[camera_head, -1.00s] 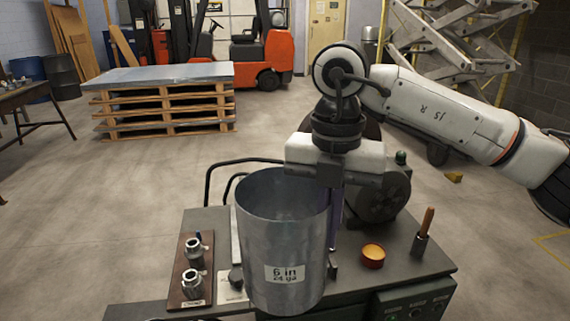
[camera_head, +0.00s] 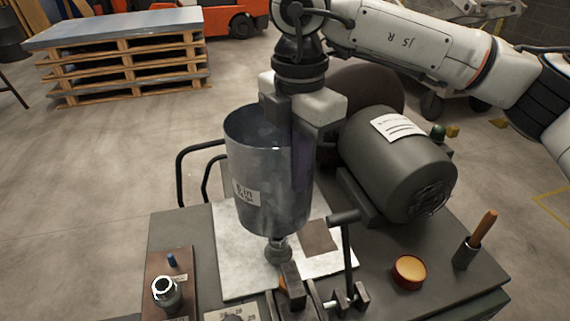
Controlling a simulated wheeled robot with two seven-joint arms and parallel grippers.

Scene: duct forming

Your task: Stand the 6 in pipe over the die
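The 6 in pipe (camera_head: 258,185) is a grey metal cylinder with a white label, open at the top and slightly tilted in the picture. My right gripper (camera_head: 287,135) is shut on its right-hand wall near the rim. The pipe hangs above the machine bench. A small round metal piece (camera_head: 278,251), which looks like the die, shows just below the pipe's lower edge. Its top is hidden by the pipe, so I cannot tell whether the pipe is around it or only above it. My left gripper is not in view.
A grey motor (camera_head: 398,165) stands close right of the pipe. A black lever (camera_head: 347,255) rises in front. A wooden board (camera_head: 165,275) with a metal fitting (camera_head: 166,293), an orange-yellow cup (camera_head: 408,271) and a wooden-handled tool (camera_head: 480,230) are on the bench (camera_head: 215,290).

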